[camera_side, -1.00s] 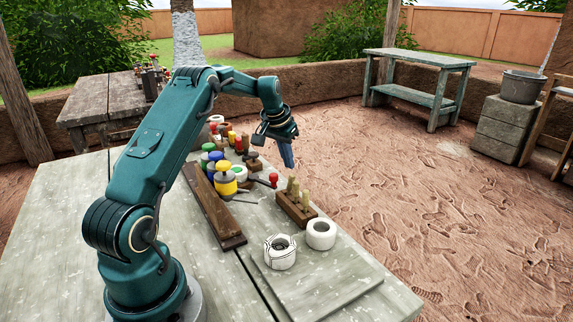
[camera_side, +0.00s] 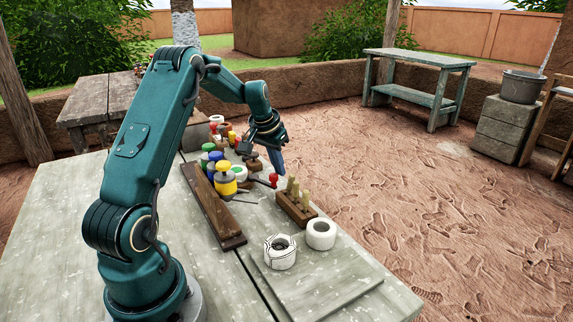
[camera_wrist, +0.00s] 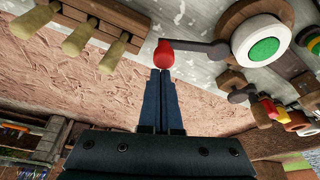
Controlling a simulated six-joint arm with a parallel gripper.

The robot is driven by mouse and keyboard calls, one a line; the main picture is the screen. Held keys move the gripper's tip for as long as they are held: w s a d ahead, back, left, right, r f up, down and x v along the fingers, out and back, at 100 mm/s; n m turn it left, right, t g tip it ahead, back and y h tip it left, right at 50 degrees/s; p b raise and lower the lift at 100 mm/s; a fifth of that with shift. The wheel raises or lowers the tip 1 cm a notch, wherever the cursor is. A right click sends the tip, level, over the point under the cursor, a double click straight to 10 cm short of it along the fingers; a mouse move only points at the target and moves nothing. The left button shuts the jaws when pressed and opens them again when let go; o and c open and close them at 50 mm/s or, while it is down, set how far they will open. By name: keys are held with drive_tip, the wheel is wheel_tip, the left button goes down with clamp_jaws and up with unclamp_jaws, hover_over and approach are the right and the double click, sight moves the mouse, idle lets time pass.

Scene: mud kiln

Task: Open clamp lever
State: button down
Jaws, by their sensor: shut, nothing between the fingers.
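The clamp lever (camera_side: 273,178) has a red knob and a thin grey arm. In the wrist view the red knob (camera_wrist: 164,53) sits just beyond my fingertips, and the grey arm runs right to a round clamp body (camera_wrist: 264,48) with a white ring and green centre. The clamp body (camera_side: 239,173) also shows in the side view. My gripper (camera_side: 280,172) is shut and empty, with its fingers pointing down at the knob. In the wrist view the fingertips (camera_wrist: 161,72) overlap the knob's lower edge; I cannot tell whether they touch it.
A wooden block with upright pegs (camera_side: 296,207) stands close to the knob. A brown board (camera_side: 212,208) lies alongside. Two white rings (camera_side: 321,234) sit nearer the front. The table's left side is clear.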

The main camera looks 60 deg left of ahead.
sight(273, 176)
drive_tip(key=shift+s+d, duration=0.4)
drive_tip(key=shift+s, duration=0.2)
drive_tip(key=shift+s+d, duration=0.3)
drive_tip(key=shift+s, duration=0.55)
drive_tip(key=shift+w, duration=0.15)
